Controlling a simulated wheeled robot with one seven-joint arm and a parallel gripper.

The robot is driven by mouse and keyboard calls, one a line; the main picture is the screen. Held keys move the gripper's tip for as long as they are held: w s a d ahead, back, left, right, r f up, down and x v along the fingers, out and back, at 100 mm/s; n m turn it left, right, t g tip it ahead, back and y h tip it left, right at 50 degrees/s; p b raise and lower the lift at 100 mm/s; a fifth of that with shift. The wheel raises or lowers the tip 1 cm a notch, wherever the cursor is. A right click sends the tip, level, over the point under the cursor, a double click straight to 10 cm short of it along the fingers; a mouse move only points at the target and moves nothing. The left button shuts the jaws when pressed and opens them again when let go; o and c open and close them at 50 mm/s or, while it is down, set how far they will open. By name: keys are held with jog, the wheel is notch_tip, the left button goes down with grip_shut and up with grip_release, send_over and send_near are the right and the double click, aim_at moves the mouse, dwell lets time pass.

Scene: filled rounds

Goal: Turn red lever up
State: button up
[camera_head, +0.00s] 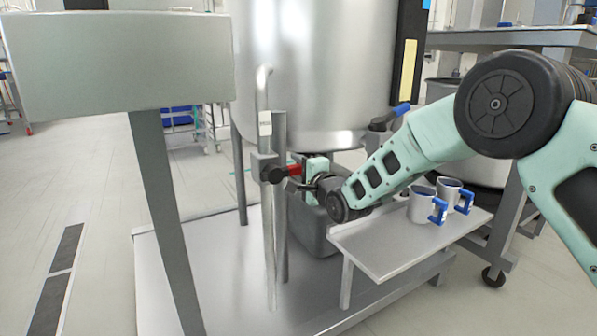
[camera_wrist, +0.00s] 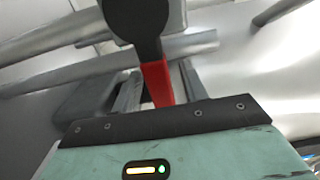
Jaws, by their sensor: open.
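The red lever (camera_head: 294,170) sticks out to the right, roughly level, from a black valve body (camera_head: 270,170) on a vertical pipe beside the steel tank. In the wrist view the red lever (camera_wrist: 157,84) runs from its black hub (camera_wrist: 136,22) down towards the gripper body. My gripper (camera_head: 302,182) is at the lever, coming from the right. Its fingers (camera_wrist: 158,90) are open, one on each side of the red handle. I cannot tell whether either finger touches it.
The steel tank (camera_head: 320,70) stands close behind. A low shelf (camera_head: 385,255) with two grey cups with blue handles (camera_head: 422,206) lies under my forearm. A blue-handled valve (camera_head: 400,110) is on the tank above my arm. A grey panel on a post (camera_head: 120,65) stands at left.

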grip_shut()
